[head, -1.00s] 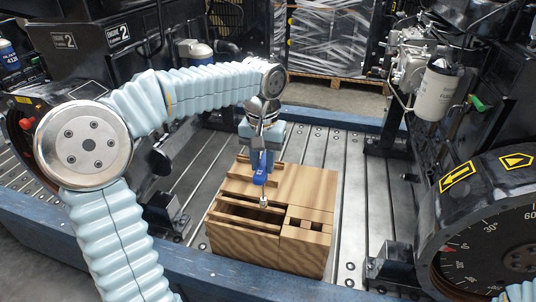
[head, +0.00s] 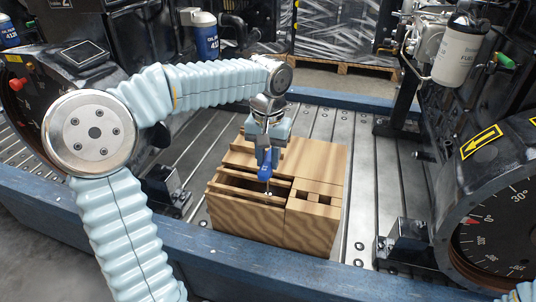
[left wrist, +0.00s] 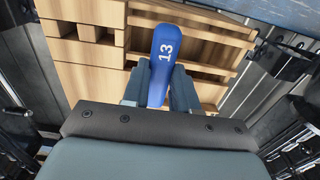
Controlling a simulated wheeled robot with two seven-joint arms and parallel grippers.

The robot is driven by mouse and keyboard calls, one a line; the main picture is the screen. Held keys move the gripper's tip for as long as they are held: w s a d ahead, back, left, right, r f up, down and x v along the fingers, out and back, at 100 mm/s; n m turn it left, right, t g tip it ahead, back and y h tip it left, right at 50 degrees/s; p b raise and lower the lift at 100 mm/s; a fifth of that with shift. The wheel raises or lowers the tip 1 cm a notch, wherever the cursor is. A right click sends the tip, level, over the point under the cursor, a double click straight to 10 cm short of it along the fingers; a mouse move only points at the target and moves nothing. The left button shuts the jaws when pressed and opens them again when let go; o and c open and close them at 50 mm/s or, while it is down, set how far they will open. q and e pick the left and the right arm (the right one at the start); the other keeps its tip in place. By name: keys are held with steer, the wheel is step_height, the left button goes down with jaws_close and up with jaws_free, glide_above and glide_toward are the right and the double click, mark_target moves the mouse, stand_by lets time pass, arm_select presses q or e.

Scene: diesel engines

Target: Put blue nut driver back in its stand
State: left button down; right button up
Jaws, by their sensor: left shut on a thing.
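The blue nut driver (head: 265,166) is held by my left gripper (head: 266,152), with its metal shaft pointing down over the wooden stand (head: 250,227). In the left wrist view the blue handle (left wrist: 165,62), marked 13, sits between the two fingers (left wrist: 160,88). The stand also shows in the left wrist view (left wrist: 88,75). It has long slots on its left part and small square holes at its front right. The shaft tip is at or just above the slotted front part; I cannot tell whether it is inside a slot. My right gripper is not in view.
The stand rests on a slotted metal bed (head: 352,180) with a blue frame edge (head: 240,262) in front. A black dial housing (head: 490,220) is at the right. A white filter (head: 455,50) hangs at upper right. An oil filter (head: 205,38) stands at the back left.

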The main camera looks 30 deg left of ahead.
mark_target(268, 160)
arm_select(q)
step_height(268, 160, down, 4)
steer(key=shift+b, duration=1.2)
steer(key=shift+f+b, duration=0.5)
steer(key=shift+f, duration=0.3)
steer(key=shift+f+b, duration=0.3)
steer(key=shift+f, duration=0.25)
steer(key=shift+c, duration=2.2)
jaws_free()
steer(key=shift+r, duration=0.2)
steer(key=shift+r+p, duration=1.6)
steer(key=shift+p, duration=0.05)
steer(key=shift+r, duration=0.1)
